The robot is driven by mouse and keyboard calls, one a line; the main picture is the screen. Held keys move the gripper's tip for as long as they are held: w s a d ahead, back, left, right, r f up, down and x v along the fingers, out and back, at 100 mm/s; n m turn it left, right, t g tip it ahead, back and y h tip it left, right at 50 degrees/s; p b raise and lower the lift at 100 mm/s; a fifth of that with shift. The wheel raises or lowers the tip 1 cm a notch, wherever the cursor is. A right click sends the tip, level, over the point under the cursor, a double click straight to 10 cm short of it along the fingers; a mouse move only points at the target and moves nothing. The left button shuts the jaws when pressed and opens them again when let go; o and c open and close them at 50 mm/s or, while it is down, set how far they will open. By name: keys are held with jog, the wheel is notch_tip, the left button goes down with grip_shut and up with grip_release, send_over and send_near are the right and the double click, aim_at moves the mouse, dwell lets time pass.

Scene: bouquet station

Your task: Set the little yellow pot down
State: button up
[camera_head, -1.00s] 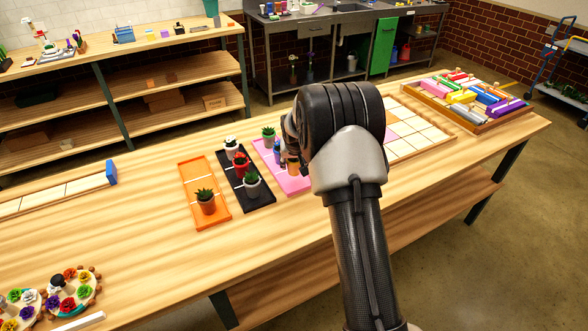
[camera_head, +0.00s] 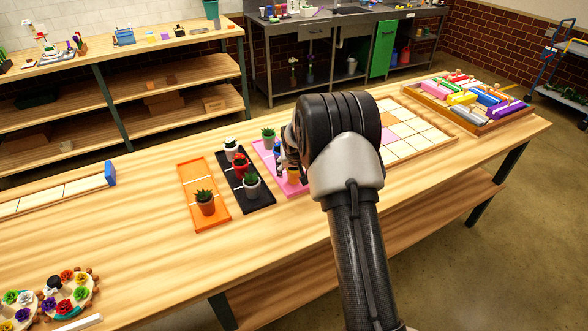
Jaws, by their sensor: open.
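My gripper (camera_head: 286,166) is just behind and above the pot, largely hidden by my wrist. It is open; whether a finger touches the pot cannot be told.
A green plant in a grey pot (camera_head: 269,141) stands at the pink tray's far end. The black tray (camera_head: 262,204) holds white, red and grey pots. The orange tray (camera_head: 192,217) holds a terracotta pot (camera_head: 206,208). A white-tiled board (camera_head: 400,150) lies right.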

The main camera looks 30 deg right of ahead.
jog(key=shift+r, duration=0.2)
jog(key=s+a+f+p+v, duration=0.1)
jog(key=a+p+v, duration=0.15)
jog(key=v, duration=1.95)
jog(key=s+a+r+n, duration=0.1)
jog(key=s+a+r, duration=0.25)
jog(key=s, duration=0.25)
jog(key=s+a+r+n, duration=0.1)
jog(key=s+a+r, duration=0.25)
jog(key=s, duration=0.25)
jog(key=s+a+n+y, duration=0.1)
jog(key=s+a, duration=0.2)
jog(key=s, duration=0.7)
jog(key=s+a+n+g+y, duration=0.1)
jog(key=s+a, duration=0.2)
jog(key=s, duration=0.8)
jog(key=shift+r+p, duration=0.3)
